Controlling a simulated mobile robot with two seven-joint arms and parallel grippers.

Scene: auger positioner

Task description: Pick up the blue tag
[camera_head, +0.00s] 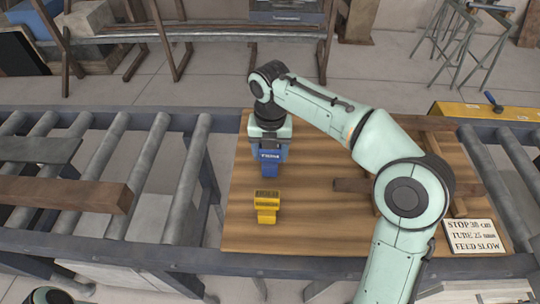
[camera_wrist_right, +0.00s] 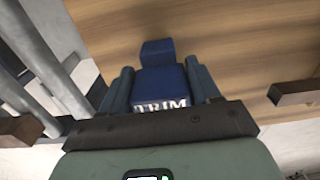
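The blue tag (camera_head: 268,168) is at the left part of the wooden board (camera_head: 325,225), marked with white letters. In the right wrist view the tag (camera_wrist_right: 160,85) reads TRIM and sits between the two fingers. My right gripper (camera_head: 270,150) points down over the tag, and its fingers (camera_wrist_right: 160,88) lie close against both sides, seemingly shut on it. I cannot tell whether the tag touches the board. The gripper hides the tag's upper part in the head view. My left gripper is not in view.
A yellow tag (camera_head: 267,206) stands on the board just in front of the blue one. Brown wooden pieces (camera_head: 350,185) lie to the right, near a white sign (camera_head: 473,236). Rollers (camera_head: 185,180) and a wooden beam (camera_head: 65,195) are at the left.

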